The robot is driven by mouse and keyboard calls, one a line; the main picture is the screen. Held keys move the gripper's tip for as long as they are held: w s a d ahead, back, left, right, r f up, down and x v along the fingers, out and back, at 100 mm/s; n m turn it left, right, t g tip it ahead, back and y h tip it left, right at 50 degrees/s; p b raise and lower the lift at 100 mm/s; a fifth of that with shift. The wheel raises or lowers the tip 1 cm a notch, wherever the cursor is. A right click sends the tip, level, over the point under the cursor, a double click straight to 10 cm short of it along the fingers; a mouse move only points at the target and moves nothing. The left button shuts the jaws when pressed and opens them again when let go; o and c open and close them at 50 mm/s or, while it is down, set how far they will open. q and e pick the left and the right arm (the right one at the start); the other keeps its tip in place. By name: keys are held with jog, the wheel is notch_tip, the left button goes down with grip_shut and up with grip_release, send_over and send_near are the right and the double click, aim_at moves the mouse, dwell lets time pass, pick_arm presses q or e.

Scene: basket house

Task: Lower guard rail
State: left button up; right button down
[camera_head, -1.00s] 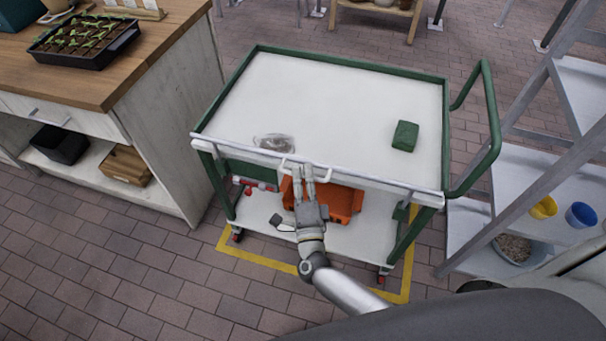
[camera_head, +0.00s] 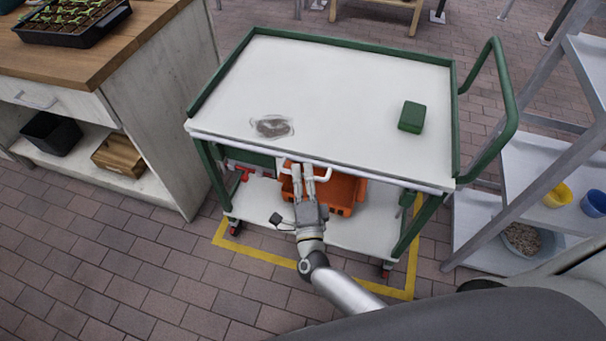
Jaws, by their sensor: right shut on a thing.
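The guard rail (camera_head: 390,176) is a pale grey bar along the front edge of the green and white cart (camera_head: 340,90). It lies about level with the cart's top. A small white handle (camera_head: 323,178) hangs below the rail near its middle. My right gripper (camera_head: 303,172) is shut on this handle at the cart's front, its fingers covering part of it. My left gripper is not in view.
An orange crate (camera_head: 346,193) sits on the lower shelf. A workbench (camera_head: 150,110) stands left, and a grey shelf rack (camera_head: 540,165) right.

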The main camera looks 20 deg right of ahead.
jog(key=shift+s+f, duration=0.1)
jog(key=shift+f, duration=0.25)
jog(key=c, duration=1.5)
grip_release()
jog(key=v, duration=1.2)
